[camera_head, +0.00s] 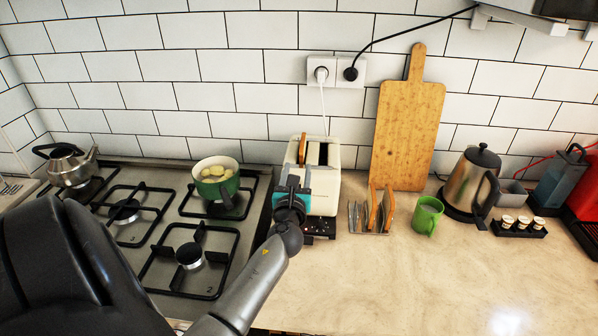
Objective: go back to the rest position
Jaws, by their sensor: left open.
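My left gripper (292,186) is in the middle of the view, at the front of the white toaster (325,192). Its teal and black parts overlap the toaster's left front; whether it touches the toaster I cannot tell. It is open, with no object visible in it. A bread slice (302,147) sticks up from the toaster's left slot, and the right slot looks empty. My right gripper is not in view.
The gas stove (150,225) at left bears a kettle (72,165) and a green pot (217,186). A toast rack (356,217) with bread, a green mug (427,214), a cutting board (408,125) and an electric kettle (470,182) stand right. The front counter is clear.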

